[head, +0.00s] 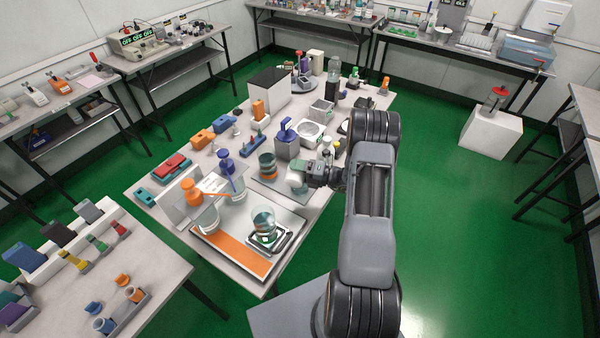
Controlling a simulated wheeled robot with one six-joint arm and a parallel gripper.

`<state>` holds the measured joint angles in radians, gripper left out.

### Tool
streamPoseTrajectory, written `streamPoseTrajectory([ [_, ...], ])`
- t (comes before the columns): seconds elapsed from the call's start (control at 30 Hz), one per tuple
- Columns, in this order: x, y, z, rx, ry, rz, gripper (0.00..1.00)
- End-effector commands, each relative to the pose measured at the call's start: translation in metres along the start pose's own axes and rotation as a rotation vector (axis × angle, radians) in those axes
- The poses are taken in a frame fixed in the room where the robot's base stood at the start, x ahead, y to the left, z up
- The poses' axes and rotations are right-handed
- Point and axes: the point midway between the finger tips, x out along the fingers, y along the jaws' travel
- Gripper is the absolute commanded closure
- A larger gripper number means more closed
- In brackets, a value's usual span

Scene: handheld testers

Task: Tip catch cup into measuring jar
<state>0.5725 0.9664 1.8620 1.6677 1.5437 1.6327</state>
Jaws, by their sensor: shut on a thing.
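My gripper (312,177) reaches in from the right over the middle table and is shut on a small pale cup (296,180), which looks like the catch cup. Its tilt and contents are too small to tell. A clear glass jar (263,219), likely the measuring jar, stands on a dark-framed square base, below and left of the cup in the picture. The cup and this jar are apart. A banded orange and dark jar (267,166) stands on a grey plate just left of the cup.
The clear jar's base rests on a tray with an orange strip (232,250). Orange-topped (192,190) and blue-topped (226,166) devices stand left of it. A blue-grey block with a handle (286,140) and a white ring-topped box (312,134) stand behind the cup.

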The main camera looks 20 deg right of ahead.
Motion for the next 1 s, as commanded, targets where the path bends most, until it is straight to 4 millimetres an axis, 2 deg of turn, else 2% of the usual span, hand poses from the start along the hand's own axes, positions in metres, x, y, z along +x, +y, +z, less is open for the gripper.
streamPoseTrajectory([
  [1.0, 0.0000, 0.0005, 0.0011, 0.035, 0.000, 0.000, 0.59],
])
